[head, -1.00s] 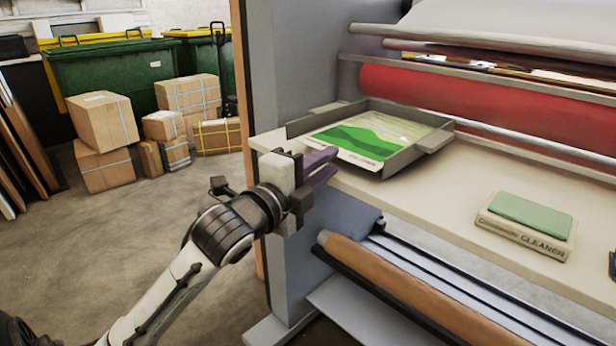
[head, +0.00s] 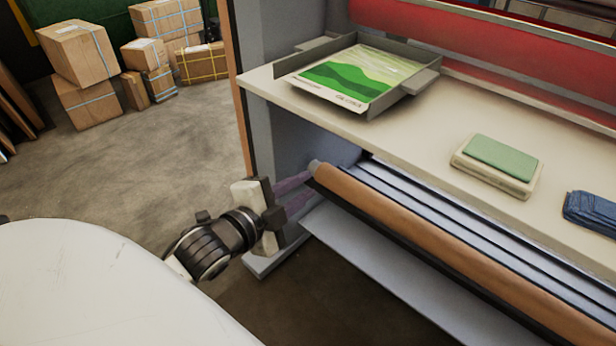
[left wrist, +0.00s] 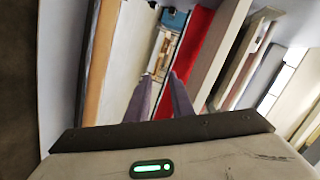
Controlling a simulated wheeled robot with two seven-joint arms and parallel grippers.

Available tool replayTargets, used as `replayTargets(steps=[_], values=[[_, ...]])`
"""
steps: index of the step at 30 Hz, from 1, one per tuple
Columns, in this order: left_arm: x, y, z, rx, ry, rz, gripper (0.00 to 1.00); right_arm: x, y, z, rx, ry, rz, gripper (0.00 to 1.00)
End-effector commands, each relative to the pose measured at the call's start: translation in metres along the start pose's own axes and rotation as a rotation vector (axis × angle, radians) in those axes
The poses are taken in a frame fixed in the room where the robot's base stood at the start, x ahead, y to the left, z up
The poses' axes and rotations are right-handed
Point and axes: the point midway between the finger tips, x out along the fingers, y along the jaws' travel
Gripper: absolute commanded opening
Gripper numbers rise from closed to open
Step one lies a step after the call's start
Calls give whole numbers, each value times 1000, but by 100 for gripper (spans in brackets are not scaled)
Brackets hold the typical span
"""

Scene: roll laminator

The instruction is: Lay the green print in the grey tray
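The green print (head: 352,78), with green hills and a white border, lies flat in the grey tray (head: 400,101) on the laminator's pale table. The tray's walls show at the back and right. The print's near left edge lies at the tray's open-looking side; I cannot tell whether it overhangs. My left gripper (head: 308,188) is below the table edge, apart from the print and tray, near the end of the brown roll. Its purple fingers stand apart with nothing between them, as the left wrist view (left wrist: 160,88) also shows. My right gripper is not in view.
The pale table (head: 400,145) also holds a cleaner block with a green pad (head: 500,160) and a folded blue cloth (head: 592,212). The brown roll (head: 430,245) runs under the table edge. A red roller (head: 450,35) is behind. Cardboard boxes (head: 78,60) stand at the far left.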

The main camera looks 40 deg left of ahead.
Motion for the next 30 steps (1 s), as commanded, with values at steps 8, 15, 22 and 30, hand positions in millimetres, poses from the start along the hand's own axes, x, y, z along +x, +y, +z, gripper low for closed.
replayTargets(steps=[8, 15, 22, 30], values=[[-46, 248, 13, -749, -208, 409, 21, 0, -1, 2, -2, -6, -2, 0], [-88, 329, 1, -1020, -337, 528, 21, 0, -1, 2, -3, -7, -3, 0], [-90, 333, 0, -1035, -344, 533, 21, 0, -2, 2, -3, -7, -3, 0], [-89, 332, 0, -1033, -343, 532, 21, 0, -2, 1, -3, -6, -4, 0]])
